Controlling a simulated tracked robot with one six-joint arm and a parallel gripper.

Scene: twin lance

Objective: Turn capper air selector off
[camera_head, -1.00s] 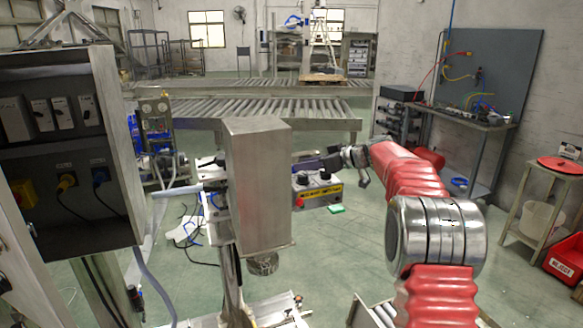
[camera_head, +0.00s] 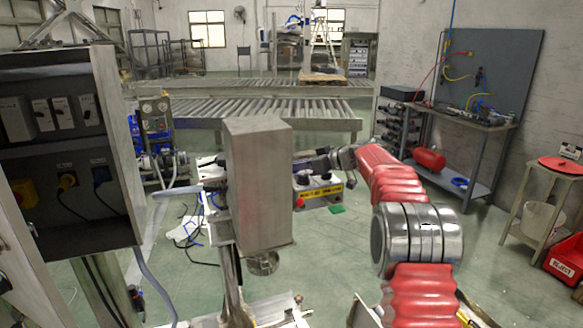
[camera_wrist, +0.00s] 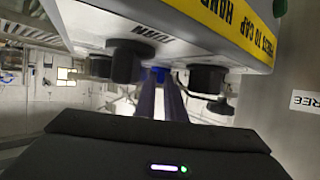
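A grey control box (camera_head: 338,181) with a yellow lettered strip (camera_head: 320,192) sits at the right of the metal column. Black knobs (camera_head: 303,178) stand on its top and a red button is on its front left. In the wrist view the box's underside-up face shows a black knob (camera_wrist: 125,62) and another dark knob (camera_wrist: 207,78). Which one is the capper air selector I cannot read. My gripper (camera_head: 312,163) is just behind the box, partly hidden. In the wrist view two narrow purple bars (camera_wrist: 162,100) reach from my dark gripper body toward the space between the knobs; their gap is unclear.
A tall metal housing (camera_head: 258,185) stands immediately left of the box. An open electrical cabinet (camera_head: 70,150) is at far left. Roller conveyors (camera_head: 260,110) cross the back. A workbench (camera_head: 470,118) and a stool with red lid (camera_head: 558,165) are at right. Floor between is open.

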